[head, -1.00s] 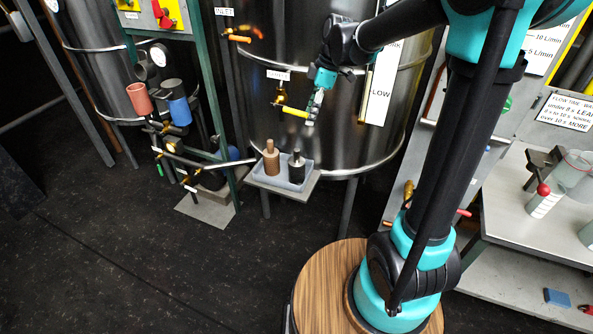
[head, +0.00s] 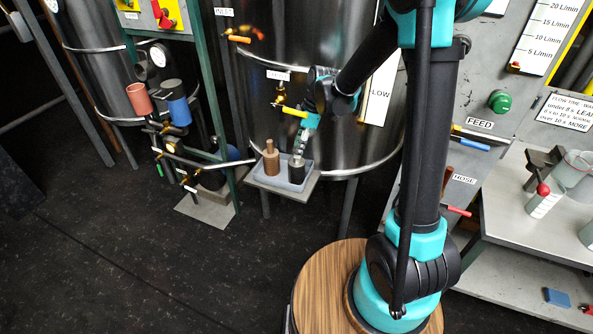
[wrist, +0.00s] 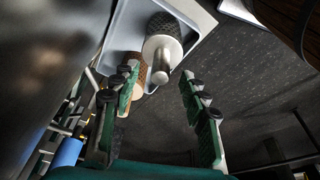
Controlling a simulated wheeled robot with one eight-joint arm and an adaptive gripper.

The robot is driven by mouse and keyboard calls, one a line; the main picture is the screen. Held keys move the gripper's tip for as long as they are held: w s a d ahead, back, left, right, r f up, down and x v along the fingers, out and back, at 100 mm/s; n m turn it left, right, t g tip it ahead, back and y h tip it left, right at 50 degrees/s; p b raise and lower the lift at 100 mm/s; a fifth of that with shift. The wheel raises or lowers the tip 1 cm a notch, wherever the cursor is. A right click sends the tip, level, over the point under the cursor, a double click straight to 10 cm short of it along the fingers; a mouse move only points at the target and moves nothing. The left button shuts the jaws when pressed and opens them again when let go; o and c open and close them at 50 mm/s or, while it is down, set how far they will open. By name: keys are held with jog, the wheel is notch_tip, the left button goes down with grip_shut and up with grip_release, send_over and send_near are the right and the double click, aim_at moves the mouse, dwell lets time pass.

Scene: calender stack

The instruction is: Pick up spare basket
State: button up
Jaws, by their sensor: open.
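Two small cylinders with upright stems stand on a pale grey-blue tray (head: 282,184). One is dark and meshed with a silver stem, the dark basket (head: 297,177); the other is a brown one (head: 271,161) to its left. No label tells which is the spare. My gripper (head: 301,146) is just above the dark basket, pointing down. In the wrist view my gripper (wrist: 159,80) is open, its green-padded fingers apart. The dark basket (wrist: 166,34) lies ahead, its stem toward the gap between them. The brown one (wrist: 133,66) is partly hidden behind the left finger.
A shiny steel tank (head: 290,105) stands close behind the tray. A yellow-handled valve (head: 290,110) sticks out above the tray, near my gripper. Pipework with red and blue cups (head: 178,103) stands to the left. A workbench (head: 510,210) is at the right. The front floor is clear.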

aim_at(297, 165)
jog(key=shift+x, duration=1.85)
jog(key=shift+d, duration=0.1)
jog(key=shift+c, duration=0.4)
grip_shut()
